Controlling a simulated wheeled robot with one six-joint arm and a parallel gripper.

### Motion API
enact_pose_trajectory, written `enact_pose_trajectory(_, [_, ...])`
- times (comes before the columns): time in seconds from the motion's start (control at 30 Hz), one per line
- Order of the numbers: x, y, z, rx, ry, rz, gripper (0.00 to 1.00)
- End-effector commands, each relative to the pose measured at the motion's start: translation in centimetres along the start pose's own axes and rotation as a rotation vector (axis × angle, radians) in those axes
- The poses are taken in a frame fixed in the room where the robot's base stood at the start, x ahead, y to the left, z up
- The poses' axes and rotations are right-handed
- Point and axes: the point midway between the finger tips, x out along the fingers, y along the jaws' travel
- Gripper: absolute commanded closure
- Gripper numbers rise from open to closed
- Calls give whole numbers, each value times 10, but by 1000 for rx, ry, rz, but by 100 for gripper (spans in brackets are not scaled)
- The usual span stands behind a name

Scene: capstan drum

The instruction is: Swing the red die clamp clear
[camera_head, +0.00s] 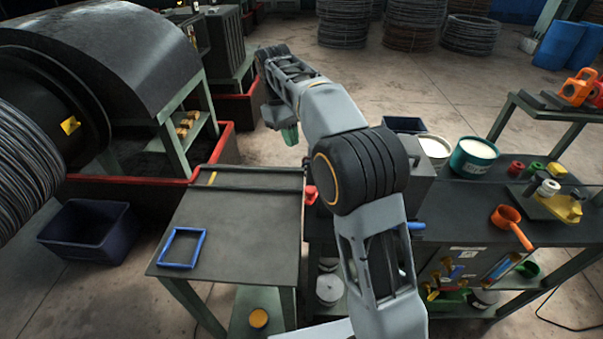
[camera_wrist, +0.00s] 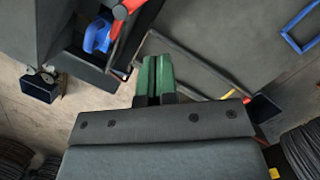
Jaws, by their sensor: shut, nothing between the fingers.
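The red die clamp shows only in part. In the head view a small red piece (camera_head: 310,193) sticks out left of my arm, at the gap between the left table and the grey box; my arm hides the rest. In the wrist view a red arm with a rounded end (camera_wrist: 122,10) runs along the top edge, beside a blue curved part (camera_wrist: 97,36). My gripper (camera_head: 290,135) is above and beyond the tables' far edge, pointing down. In the wrist view its green fingers (camera_wrist: 156,68) are together and empty, apart from the red arm.
A blue rectangular frame (camera_head: 183,248) lies on the left table (camera_head: 240,235). The grey box (camera_head: 422,185) stands behind my arm on the right bench, near cans and an orange-handled pot (camera_head: 510,225). A wire drum machine (camera_head: 110,50) stands at left. Open floor lies beyond.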

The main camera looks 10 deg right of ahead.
Motion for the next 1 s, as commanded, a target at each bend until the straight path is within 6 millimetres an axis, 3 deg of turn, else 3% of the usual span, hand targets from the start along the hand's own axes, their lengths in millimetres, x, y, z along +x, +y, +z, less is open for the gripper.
enact_pose_trajectory(0.1, [0,-3,-17,-35,-51,-4,100])
enact_pose_trajectory(0.3, [2,-6,-31,-67,-104,-8,100])
enact_pose_trajectory(1.0, [11,-7,-34,-76,-120,-9,100])
